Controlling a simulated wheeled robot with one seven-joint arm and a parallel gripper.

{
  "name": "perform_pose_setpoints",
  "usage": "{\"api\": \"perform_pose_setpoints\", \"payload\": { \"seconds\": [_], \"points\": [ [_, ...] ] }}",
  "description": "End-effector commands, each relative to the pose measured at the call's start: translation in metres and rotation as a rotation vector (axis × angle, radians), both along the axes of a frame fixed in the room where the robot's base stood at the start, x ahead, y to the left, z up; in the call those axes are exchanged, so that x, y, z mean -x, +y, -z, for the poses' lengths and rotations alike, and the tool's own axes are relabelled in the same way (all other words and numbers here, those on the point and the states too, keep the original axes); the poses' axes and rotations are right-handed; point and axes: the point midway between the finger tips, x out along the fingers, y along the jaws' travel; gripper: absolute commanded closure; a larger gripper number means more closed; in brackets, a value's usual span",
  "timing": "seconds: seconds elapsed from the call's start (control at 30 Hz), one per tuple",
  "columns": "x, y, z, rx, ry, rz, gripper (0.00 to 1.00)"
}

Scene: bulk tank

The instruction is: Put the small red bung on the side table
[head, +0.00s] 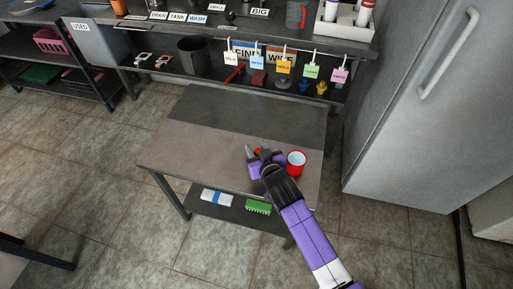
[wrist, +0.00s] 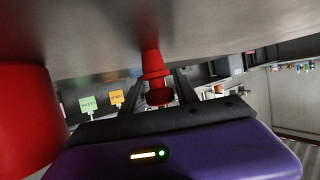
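The small red bung (wrist: 153,64) shows in the wrist view between the two fingers of my gripper (wrist: 158,84). It is at the grey-brown top of the side table (head: 185,150). In the head view my gripper (head: 257,150) is low over the right part of that table, with its fingers apart and a bit of red between them. I cannot tell whether the fingers press on the bung. My gripper and arm hide much of it in the head view.
The table's left half is clear. A shelf unit with coloured tags (head: 284,67) stands behind; a fridge (head: 420,110) is at right.

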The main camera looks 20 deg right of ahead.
Motion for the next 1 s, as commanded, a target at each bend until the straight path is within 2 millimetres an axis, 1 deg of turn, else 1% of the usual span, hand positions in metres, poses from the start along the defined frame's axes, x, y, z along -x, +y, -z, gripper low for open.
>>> {"api": "perform_pose_setpoints", "payload": {
  "seconds": [0.03, 0.07, 0.33, 0.47, 0.57, 0.67, 0.8, 1.0],
  "points": [
    [0.000, 0.000, 0.000, 0.000, 0.000, 0.000, 0.52],
    [0.000, 0.000, 0.000, 0.000, 0.000, 0.000, 0.50],
    [0.000, 0.000, -0.001, 0.000, 0.000, 0.000, 0.50],
    [0.001, 0.000, -0.005, 0.000, 0.000, 0.000, 0.50],
    [0.014, 0.001, -0.009, -0.001, 0.001, 0.000, 0.50],
    [0.031, 0.002, -0.017, -0.002, 0.000, 0.001, 0.50],
    [0.059, 0.003, -0.029, -0.001, 0.001, 0.000, 0.50],
    [0.092, 0.004, -0.041, -0.001, 0.001, -0.001, 0.50]
  ]
}}
